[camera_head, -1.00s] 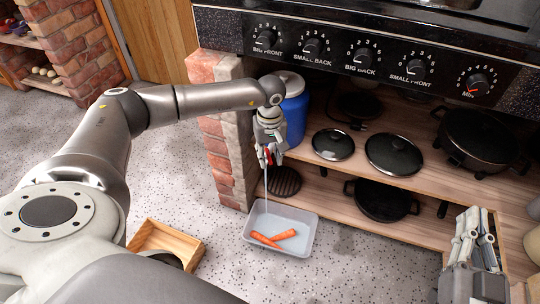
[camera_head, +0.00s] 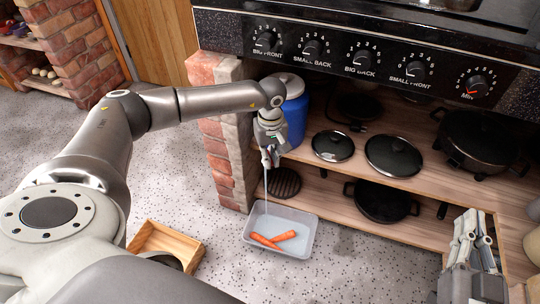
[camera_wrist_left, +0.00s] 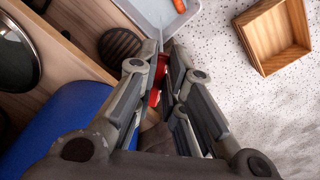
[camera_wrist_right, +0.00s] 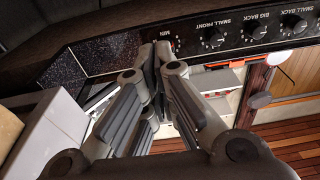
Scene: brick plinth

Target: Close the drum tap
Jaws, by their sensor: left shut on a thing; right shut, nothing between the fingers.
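The blue drum (camera_head: 295,112) with a grey lid stands on the shelf against the brick plinth. It also shows in the left wrist view (camera_wrist_left: 65,130). My left gripper (camera_head: 270,160) is at the drum's front, shut on the red tap (camera_wrist_left: 155,92), which shows between its fingers in the left wrist view. A thin stream of water (camera_head: 265,188) falls below the gripper into a clear tub (camera_head: 252,226) on the floor, where carrots (camera_head: 285,236) lie. The tap's body is mostly hidden. My right gripper (camera_head: 470,215) is shut and empty at the lower right, away from the drum.
The brick plinth (camera_head: 213,150) is close to my left arm. Black pan lids (camera_head: 393,155) and pans stand on the wooden shelves to the right. The stove's control panel (camera_head: 360,57) overhangs the drum. A wooden crate (camera_head: 195,250) sits on the speckled floor left of the tub.

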